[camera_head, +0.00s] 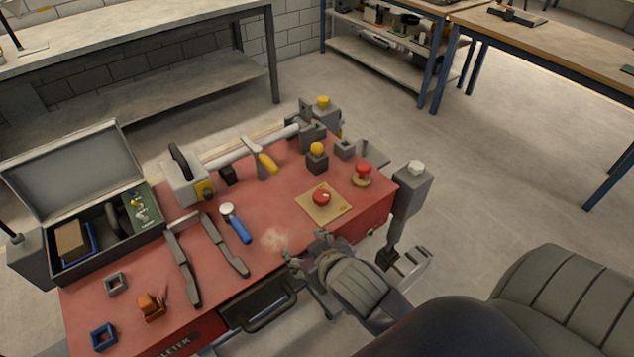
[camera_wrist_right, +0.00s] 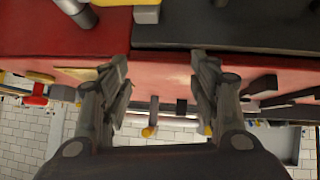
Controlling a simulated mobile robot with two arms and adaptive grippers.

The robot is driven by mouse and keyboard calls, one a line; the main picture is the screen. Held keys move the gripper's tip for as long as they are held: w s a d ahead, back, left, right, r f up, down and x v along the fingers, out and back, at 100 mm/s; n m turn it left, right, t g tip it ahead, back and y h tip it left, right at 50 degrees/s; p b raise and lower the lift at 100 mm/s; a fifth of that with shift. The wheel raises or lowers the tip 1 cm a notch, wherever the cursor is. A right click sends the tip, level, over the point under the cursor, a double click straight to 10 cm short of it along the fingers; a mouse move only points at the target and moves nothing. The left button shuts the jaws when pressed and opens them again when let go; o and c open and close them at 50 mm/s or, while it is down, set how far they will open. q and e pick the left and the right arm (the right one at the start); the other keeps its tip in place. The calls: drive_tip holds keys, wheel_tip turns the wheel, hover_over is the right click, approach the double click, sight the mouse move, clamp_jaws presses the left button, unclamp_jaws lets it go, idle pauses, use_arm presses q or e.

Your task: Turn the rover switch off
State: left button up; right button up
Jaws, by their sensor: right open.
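No part is clearly marked as the rover switch. A red mushroom button (camera_head: 321,198) sits on a tan plate (camera_head: 307,211) on the red bench top (camera_head: 275,268). A second red knob (camera_head: 363,172) stands on a small yellowish base near the right corner. A grey box with a yellow-and-black part (camera_head: 182,178) stands at the back left of the bench. My right gripper (camera_head: 305,246) is over the bench's front edge, nearer me than the button, open and empty. In the right wrist view its fingers (camera_wrist_right: 160,78) are spread apart. My left gripper is not in view.
A blue-handled tool (camera_head: 236,224) and two dark bars (camera_head: 226,246) lie left of my gripper. An open case (camera_head: 92,258) stands at the left end. A drawer handle (camera_head: 270,312) juts from the front.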

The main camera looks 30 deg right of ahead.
drive_tip(key=w+a+r+n+t+y, duration=0.1)
drive_tip(key=w+a+r+t+y, duration=0.15)
drive_tip(key=w+r+t, duration=0.5)
drive_tip(key=w+a+r+n+t+y, duration=0.1)
drive_tip(key=w+a+r+t, duration=0.3)
drive_tip(key=r, duration=0.7)
drive_tip(key=a+r+n+g+y, duration=0.7)
drive_tip(key=a+r+n+y, duration=0.4)
drive_tip(key=n+y, duration=0.35)
drive_tip(key=n+g+h, duration=0.1)
drive_tip(key=g+h, duration=1.3)
drive_tip(key=h, duration=0.3)
approach(322, 195)
wheel_tip(322, 195, down, 9)
drive_tip(key=shift+w+r+p, duration=0.1)
drive_tip(key=shift+r+p, duration=0.1)
drive_tip(key=shift+p, duration=0.95)
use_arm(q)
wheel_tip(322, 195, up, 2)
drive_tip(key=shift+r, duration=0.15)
